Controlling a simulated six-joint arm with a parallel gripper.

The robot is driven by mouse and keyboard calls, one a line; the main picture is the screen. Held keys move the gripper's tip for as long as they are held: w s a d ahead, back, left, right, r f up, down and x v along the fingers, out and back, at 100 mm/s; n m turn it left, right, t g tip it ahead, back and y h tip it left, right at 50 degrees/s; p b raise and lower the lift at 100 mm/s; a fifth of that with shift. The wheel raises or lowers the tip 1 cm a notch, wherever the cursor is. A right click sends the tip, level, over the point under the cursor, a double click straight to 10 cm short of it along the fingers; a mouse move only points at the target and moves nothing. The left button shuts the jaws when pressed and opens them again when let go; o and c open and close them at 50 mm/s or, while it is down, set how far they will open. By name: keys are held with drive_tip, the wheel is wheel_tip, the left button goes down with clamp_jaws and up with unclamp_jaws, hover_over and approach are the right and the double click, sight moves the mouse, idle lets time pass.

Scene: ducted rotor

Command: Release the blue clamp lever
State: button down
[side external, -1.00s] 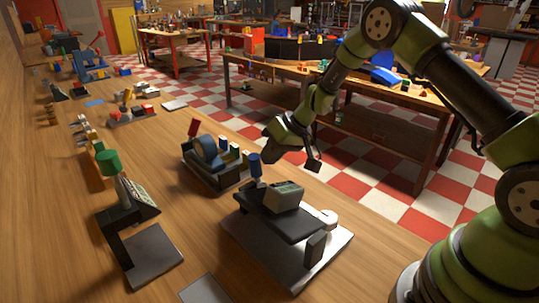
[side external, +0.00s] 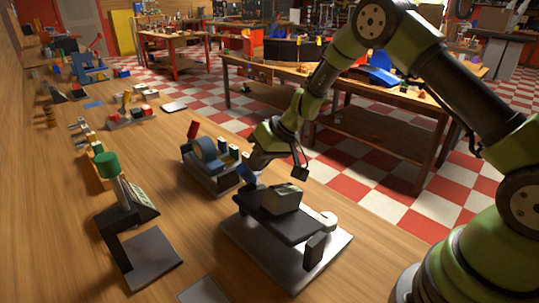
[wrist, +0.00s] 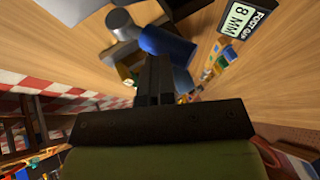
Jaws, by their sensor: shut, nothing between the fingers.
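The blue clamp lever (side external: 248,174) stands at the back left corner of a dark fixture (side external: 285,226) on a grey baseplate. It leans to the left in the side view. The exact contact and the lever's lower end are hidden.
A dark holder with a blue-grey ring (side external: 208,152) stands close behind the fixture. A stand with a green knob (side external: 107,164) is at the left. A display reading 8 MM (wrist: 240,20) shows in the wrist view. Bare wood lies between the stands.

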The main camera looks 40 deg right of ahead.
drive_tip(key=v, duration=1.2)
drive_tip(key=shift+a+r, duration=0.25)
drive_tip(key=shift+r, duration=0.3)
drive_tip(key=s+a+r, duration=0.5)
drive_tip(key=s+r, duration=0.5)
drive_tip(key=s, duration=0.1)
drive_tip(key=s+r+m+t+h, duration=0.1)
drive_tip(key=s+m+h, duration=0.1)
drive_tip(key=s, duration=1)
drive_tip(key=shift+m+t, duration=0.4)
